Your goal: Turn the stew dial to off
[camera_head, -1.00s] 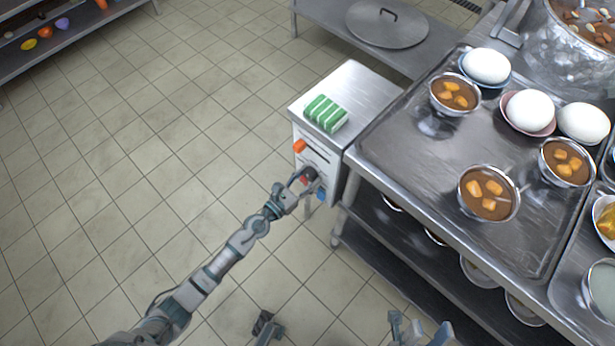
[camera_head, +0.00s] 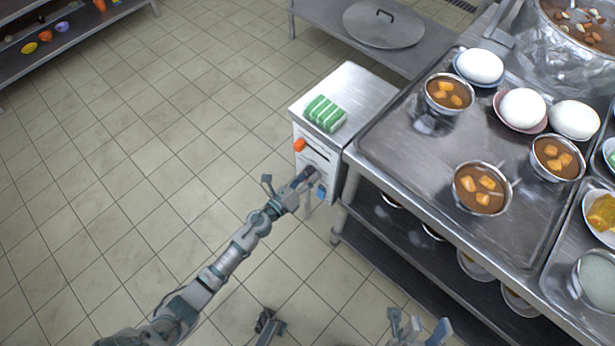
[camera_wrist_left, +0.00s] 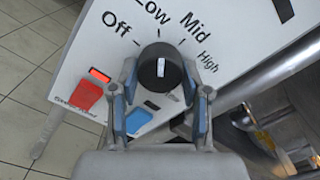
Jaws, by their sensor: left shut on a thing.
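The stew dial (camera_wrist_left: 160,70) is a round black knob with a short white mark, on a white panel (camera_wrist_left: 110,70) lettered Off, Low, Mid and High. The mark stands nearly upright in the left wrist view, toward the Low side rather than Off, as far as I can tell. My left gripper (camera_wrist_left: 162,88) has one blue-padded finger on each side of the dial and is shut on it. In the head view my left gripper (camera_head: 306,176) reaches the box front and hides most of the dial. My right gripper (camera_head: 420,328) is at the bottom edge, fingers apart, partly cut off.
The panel carries a red switch (camera_wrist_left: 86,96) and a blue part (camera_wrist_left: 138,121). A green-striped block (camera_head: 325,113) lies on the metal box (camera_head: 365,90). Open tiled floor lies left.

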